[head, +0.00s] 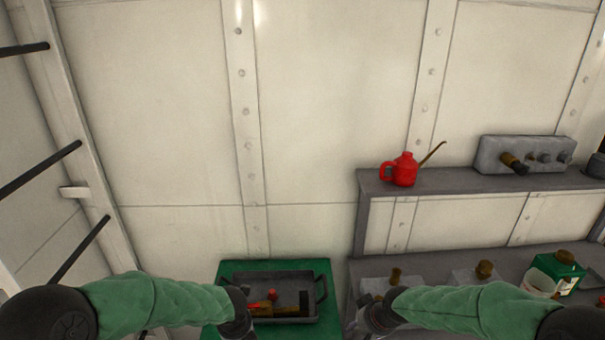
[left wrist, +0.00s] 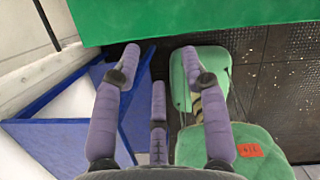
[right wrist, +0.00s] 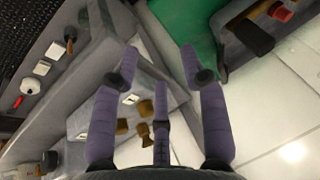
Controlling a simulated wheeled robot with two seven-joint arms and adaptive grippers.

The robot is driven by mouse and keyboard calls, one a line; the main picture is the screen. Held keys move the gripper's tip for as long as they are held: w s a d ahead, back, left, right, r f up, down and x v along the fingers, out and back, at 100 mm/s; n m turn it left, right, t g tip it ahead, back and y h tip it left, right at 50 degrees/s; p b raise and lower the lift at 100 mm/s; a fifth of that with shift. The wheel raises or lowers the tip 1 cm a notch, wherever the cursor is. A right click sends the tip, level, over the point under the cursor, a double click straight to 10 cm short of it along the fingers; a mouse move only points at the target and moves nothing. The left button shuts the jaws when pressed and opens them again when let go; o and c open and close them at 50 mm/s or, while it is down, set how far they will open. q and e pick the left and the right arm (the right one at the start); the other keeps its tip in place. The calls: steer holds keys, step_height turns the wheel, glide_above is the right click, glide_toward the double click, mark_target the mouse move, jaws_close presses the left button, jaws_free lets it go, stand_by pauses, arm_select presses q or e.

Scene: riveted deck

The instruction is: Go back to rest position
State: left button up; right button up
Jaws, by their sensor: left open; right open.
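My left arm comes in from the left in the head view, its wrist (head: 238,308) at the left edge of the grey tray. In the left wrist view my left gripper (left wrist: 162,62) is open and empty, its purple fingers apart below the green table edge. My right arm comes in from the right, its wrist (head: 376,312) at the front left end of the grey bench. In the right wrist view my right gripper (right wrist: 160,60) is open and empty, with the bench and the green table beyond its fingers. The fingertips are hidden in the head view.
A grey tray (head: 318,287) with a dark-headed tool and a red item sits on the green table (head: 232,268). A red oil can (head: 404,170) and a grey block with knobs (head: 490,150) stand on the shelf (head: 450,182). A blue bin (left wrist: 60,140) and green seat (left wrist: 225,146) show below.

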arm_select(q)
steer(key=s+d+f+n+g+h, duration=0.1)
steer(key=s+d+f+n, duration=0.1)
steer(key=s+f+n, duration=0.4)
steer(key=s+d+f+n+h+b, duration=0.1)
steer(key=s+f+n, duration=0.6)
steer(key=n, duration=0.9)
steer(key=s+d+f+n+g+h, duration=0.1)
steer(key=s+d+f+n+h, duration=0.1)
steer(key=s+d+f+n, duration=0.2)
steer(key=shift+s+f+n+g+h, duration=0.35)
steer(key=shift+s+f+n, duration=1.4)
steer(key=shift+f+n, duration=2.25)
arm_select(e)
steer(key=s+a+f+m+g, duration=0.1)
steer(key=s+a+f, duration=0.1)
steer(key=s+f, duration=0.9)
steer(key=s+a+f+m+g+y, duration=0.1)
steer(key=s+a+f+g, duration=0.1)
steer(key=s+f, duration=0.9)
steer(key=shift+a+f+g, duration=0.3)
steer(key=shift+a+f, duration=0.45)
steer(key=shift+f, duration=1.1)
arm_select(q)
steer(key=shift+r, duration=0.15)
